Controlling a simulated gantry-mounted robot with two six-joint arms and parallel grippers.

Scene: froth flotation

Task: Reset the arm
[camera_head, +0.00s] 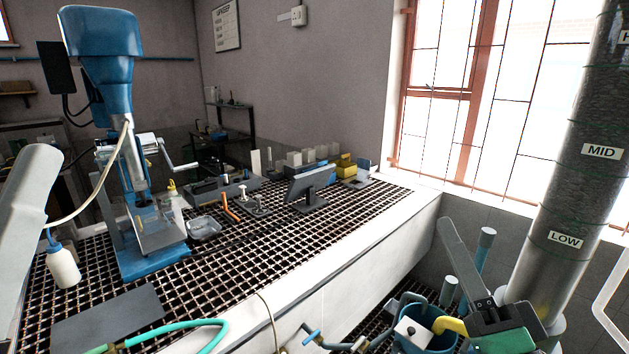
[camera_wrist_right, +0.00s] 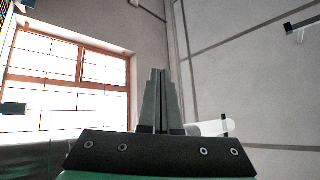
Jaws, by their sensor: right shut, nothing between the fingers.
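My right gripper (camera_head: 446,224) shows at the lower right of the head view, with its dark bracket and green body below the long grey fingers. The fingers point up and to the left, beside the front of the white-edged bench, and hold nothing. In the right wrist view the right gripper's fingers (camera_wrist_right: 159,72) stand together, shut and empty, with wall and window behind them. A grey link at the left edge of the head view looks like my left arm; its gripper is not in view.
A blue flotation machine (camera_head: 103,32) stands on the grated bench at left, near a white bottle (camera_head: 63,265). A tilted screen (camera_head: 310,183) stands mid-bench. A blue bucket (camera_head: 412,342) is left of my right gripper's body. A column marked LOW and MID (camera_head: 585,190) rises at right.

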